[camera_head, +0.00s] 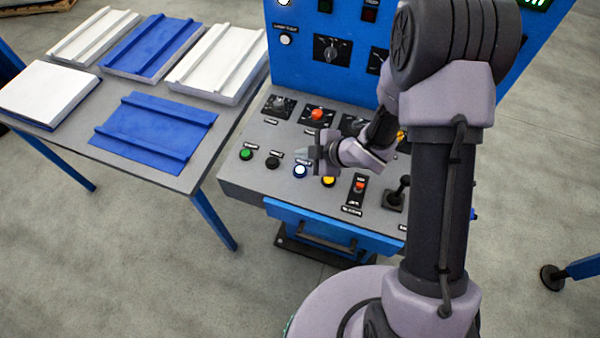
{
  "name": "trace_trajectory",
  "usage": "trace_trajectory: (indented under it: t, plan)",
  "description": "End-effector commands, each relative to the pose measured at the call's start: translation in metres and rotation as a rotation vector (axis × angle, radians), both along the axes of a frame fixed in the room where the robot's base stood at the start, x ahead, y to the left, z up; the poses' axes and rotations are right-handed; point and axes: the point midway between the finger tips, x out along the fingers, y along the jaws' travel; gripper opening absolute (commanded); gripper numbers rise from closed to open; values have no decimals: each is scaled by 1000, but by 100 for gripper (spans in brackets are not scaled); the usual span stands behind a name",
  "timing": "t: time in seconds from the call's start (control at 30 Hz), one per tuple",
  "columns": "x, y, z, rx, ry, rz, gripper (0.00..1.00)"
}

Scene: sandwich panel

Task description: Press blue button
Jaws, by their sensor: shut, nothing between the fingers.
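The control panel (236,184) has a sloped grey top with a row of buttons near its front edge. The blue button (299,171) shows as a bright whitish cap with a blue rim, between a black button (272,163) and a yellow button (328,181). My gripper (314,162) is shut and empty, just to the right of the blue button and close to it. Its height above the panel, and whether it touches anything, cannot be told from this view.
A green button (246,154) is at the row's left end. A red switch (359,186) and a black joystick (398,193) stand to the right. Behind are a red knob (317,114) and an upright blue panel (300,62). A table (70,140) with white and blue panels stands left.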

Motion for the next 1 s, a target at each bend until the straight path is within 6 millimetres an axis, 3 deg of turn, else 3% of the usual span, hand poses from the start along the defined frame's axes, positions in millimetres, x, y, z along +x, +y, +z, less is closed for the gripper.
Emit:
trace_trajectory:
  t: [0.03,0.3,1.0]
  plan:
    - [0,0,-14,0,1,1,0]
    - [0,0,-47,0,0,0,0]
    - [0,0,-47,0,0,0,0]
